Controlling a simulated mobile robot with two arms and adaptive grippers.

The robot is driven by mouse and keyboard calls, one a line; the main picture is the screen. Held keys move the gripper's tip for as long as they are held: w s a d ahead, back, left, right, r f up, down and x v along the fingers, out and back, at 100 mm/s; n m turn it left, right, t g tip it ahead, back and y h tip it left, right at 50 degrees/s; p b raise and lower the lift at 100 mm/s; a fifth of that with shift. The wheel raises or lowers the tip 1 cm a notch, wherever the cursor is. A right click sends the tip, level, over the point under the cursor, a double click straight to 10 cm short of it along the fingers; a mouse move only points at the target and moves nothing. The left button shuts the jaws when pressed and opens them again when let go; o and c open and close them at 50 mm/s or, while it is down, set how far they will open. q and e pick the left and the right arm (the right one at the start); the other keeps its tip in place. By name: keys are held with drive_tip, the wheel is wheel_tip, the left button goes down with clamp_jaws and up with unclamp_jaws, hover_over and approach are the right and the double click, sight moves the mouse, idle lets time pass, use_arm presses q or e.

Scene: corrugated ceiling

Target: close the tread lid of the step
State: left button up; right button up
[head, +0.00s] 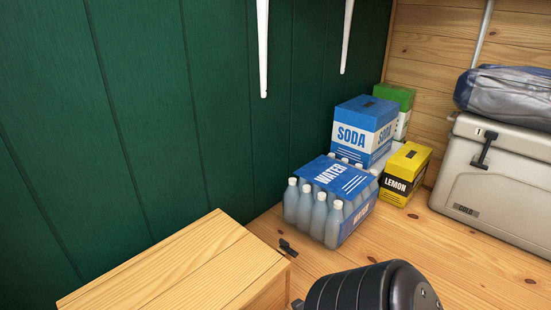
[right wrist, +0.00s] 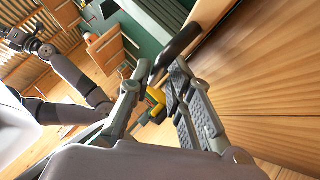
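A pale wooden box-like step (head: 185,270) stands at the lower left of the head view, beside the green wall. Its flat top has a seam along it; whether this top is the tread lid, and whether it is raised, I cannot tell. In the right wrist view, my right gripper (right wrist: 161,72) has its fingers apart, close to a wooden surface (right wrist: 270,85). A curved black bar (right wrist: 180,48) passes by the fingertips; contact is unclear. My left gripper (right wrist: 24,42) appears at the far left there, too small to read. Neither gripper's fingers show clearly in the head view.
A water pack (head: 332,198), a soda box (head: 363,130), a lemon box (head: 404,175) and a green box (head: 397,97) stand behind the step. A beige cooler (head: 490,185) with a grey bundle (head: 505,92) on top is at the right.

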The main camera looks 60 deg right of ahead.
drive_tip(key=v, duration=1.1)
drive_tip(key=shift+a, duration=0.15)
drive_tip(key=shift+s, duration=0.1)
